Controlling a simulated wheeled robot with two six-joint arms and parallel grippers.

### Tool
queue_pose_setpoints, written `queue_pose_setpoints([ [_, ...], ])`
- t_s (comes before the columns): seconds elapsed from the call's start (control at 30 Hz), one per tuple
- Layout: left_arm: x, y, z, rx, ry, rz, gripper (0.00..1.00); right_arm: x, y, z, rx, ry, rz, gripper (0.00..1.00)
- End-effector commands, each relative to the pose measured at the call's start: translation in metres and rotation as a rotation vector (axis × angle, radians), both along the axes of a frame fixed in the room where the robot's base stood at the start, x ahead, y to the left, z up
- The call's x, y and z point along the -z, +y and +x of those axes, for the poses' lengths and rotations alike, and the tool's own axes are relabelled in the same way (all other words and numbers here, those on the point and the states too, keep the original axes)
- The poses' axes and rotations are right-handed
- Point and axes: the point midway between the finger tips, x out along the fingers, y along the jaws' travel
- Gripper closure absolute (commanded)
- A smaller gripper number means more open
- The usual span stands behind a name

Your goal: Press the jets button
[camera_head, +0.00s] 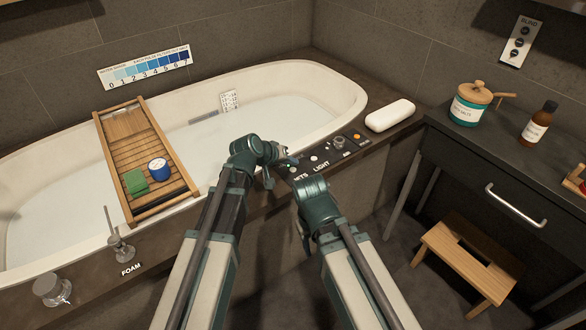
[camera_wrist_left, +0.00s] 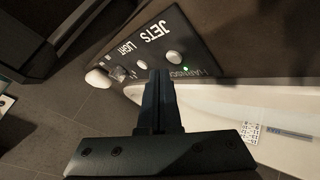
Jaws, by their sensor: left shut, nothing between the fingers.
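The dark control panel (camera_head: 327,157) is on the tub's front rim. The JETS label (camera_wrist_left: 150,30) is clear in the left wrist view, with a round pale jets button (camera_wrist_left: 174,57) beside it. In the head view the jets button (camera_head: 293,170) sits near my left gripper, and the J of its label is hidden. My left gripper (camera_head: 287,160) is shut and empty, above the panel. In the left wrist view its fingertips (camera_wrist_left: 158,74) show between the jets button and the light button (camera_wrist_left: 141,65). Contact cannot be told. My right gripper's fingers are not visible.
A green light (camera_wrist_left: 184,69) glows by the jets button. A knob (camera_head: 339,142) is farther along the panel. A white rolled towel (camera_head: 390,115) lies beyond it. A wooden bath tray (camera_head: 122,132) spans the tub. A dark vanity (camera_head: 480,165) and wooden stool (camera_head: 468,255) stand at right.

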Motion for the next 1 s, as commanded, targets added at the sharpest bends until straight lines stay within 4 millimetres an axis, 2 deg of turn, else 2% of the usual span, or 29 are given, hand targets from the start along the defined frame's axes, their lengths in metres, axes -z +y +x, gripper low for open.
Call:
queue_pose_setpoints([
  [0.5,-0.049,0.000,0.000,0.000,0.000,0.000,1.00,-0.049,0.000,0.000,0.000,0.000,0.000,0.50],
  [1.0,-0.047,0.000,0.000,0.000,0.000,0.000,1.00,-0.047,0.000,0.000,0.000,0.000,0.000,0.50],
])
